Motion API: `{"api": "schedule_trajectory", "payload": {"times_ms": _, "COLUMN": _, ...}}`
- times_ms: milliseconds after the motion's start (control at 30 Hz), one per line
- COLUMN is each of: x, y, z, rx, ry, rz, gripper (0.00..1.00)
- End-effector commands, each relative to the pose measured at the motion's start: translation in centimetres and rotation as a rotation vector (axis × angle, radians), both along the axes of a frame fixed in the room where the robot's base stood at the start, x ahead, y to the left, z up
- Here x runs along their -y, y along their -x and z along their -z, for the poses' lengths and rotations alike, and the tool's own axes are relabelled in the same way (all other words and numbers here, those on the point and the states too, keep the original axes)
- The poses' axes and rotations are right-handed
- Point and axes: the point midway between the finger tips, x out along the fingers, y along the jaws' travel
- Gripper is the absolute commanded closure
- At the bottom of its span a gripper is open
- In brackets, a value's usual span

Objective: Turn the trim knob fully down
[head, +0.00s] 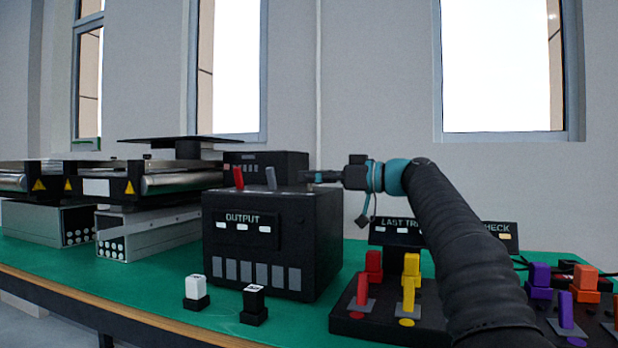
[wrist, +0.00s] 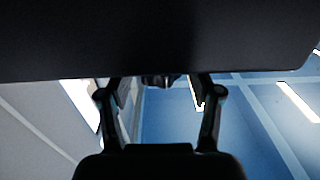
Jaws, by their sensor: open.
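My gripper (head: 311,178) is at the upper right edge of the black OUTPUT box (head: 318,240) in the head view, pointing left. In the wrist view its two fingers (wrist: 160,88) stand apart with a gap between them. A small dark knob-like piece (wrist: 160,80) shows in that gap under a large dark surface. I cannot tell whether the fingers touch it. No trim label can be read, so I cannot tell for certain that this piece is the trim knob. Its turn position is not readable.
A red lever (head: 238,177) and a grey lever (head: 271,178) stand on the box top, left of my gripper. White (head: 197,287) and black (head: 254,304) blocks sit in front. Red and yellow (head: 410,266) pieces stand at right. Conveyors (head: 165,183) fill the left.

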Motion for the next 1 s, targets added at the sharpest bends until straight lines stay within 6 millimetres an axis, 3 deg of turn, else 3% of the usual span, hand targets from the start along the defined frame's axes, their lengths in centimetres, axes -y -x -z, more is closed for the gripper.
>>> {"api": "schedule_trajectory", "payload": {"times_ms": 500, "x": 8.8, "y": 3.0, "z": 0.0, "rx": 0.001, "ry": 0.0, "rz": 0.003, "gripper": 0.36}}
{"api": "schedule_trajectory", "payload": {"times_ms": 700, "x": 10.2, "y": 3.5, "z": 0.0, "rx": 0.001, "ry": 0.0, "rz": 0.0, "gripper": 0.36}}
{"api": "schedule_trajectory", "payload": {"times_ms": 1000, "x": 10.3, "y": 3.6, "z": 0.0, "rx": 0.001, "ry": 0.0, "rz": 0.0, "gripper": 0.36}}
